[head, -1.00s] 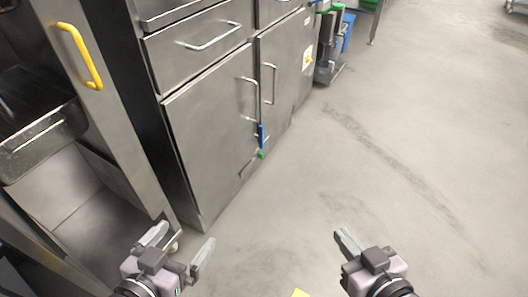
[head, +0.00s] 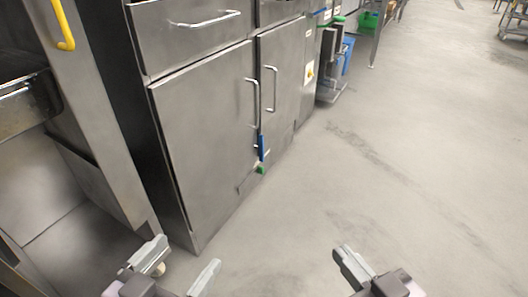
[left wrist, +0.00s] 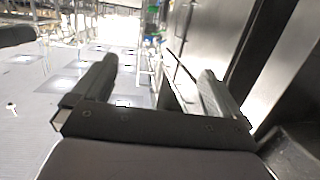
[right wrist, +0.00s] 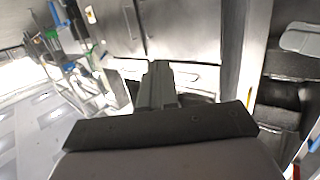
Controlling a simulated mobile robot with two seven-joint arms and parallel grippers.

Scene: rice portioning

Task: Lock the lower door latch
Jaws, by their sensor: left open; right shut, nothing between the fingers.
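The lower door latch appears as a small blue piece (head: 262,147) with a green piece (head: 261,169) beneath it, low at the seam between two steel cabinet doors in the head view. The left door (head: 205,140) and the right door (head: 281,85) each have a vertical bar handle. I cannot tell the latch's exact state. My left gripper (head: 180,268) is open and empty at the bottom of the head view, well short of the doors. My right gripper (head: 352,264) is shut and empty over the floor to the right; its closed fingers show in the right wrist view (right wrist: 158,85).
A steel unit with a yellow handle (head: 64,26) stands at the left, close to my left arm. A drawer (head: 190,35) sits above the doors. A green bin (head: 368,22) is at the back. The grey floor (head: 420,180) to the right is clear.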

